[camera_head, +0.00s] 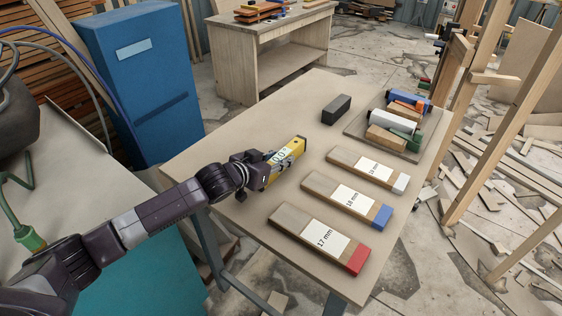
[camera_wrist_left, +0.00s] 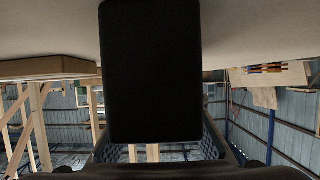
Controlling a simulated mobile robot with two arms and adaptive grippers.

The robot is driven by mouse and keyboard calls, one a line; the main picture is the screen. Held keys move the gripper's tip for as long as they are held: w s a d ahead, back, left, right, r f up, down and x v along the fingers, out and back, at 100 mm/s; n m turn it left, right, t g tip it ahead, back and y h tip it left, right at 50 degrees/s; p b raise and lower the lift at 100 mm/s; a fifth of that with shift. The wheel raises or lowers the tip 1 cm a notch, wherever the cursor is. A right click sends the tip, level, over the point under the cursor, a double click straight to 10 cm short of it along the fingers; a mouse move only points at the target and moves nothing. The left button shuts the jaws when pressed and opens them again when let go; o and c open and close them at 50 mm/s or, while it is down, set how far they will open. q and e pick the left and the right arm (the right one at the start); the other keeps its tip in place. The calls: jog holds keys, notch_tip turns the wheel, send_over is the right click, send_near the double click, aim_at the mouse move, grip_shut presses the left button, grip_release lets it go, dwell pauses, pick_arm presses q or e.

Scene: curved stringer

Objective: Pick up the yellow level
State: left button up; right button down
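The yellow level (camera_head: 287,158) has a small pale display on its side and is at the left part of the worktable, at the end of my left arm. My left gripper (camera_head: 266,163) is at the near end of the level, its fingers close around that end and partly hiding it. In the left wrist view a dark block face (camera_wrist_left: 150,70), probably the level's end, fills the middle, with a grey finger at each side. Whether the fingers press on it cannot be told. The level's underside and any gap to the table are hidden. My right gripper is not in view.
The worktable (camera_head: 240,130) also holds three labelled wooden blocks with white (camera_head: 367,169), blue (camera_head: 346,200) and red (camera_head: 320,238) ends, a dark block (camera_head: 336,109) and a tray (camera_head: 353,127) of mixed items. A blue cabinet (camera_head: 140,80) stands behind my left arm.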

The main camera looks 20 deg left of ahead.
pick_arm(q)
grip_shut()
jog(key=shift+r, duration=0.15)
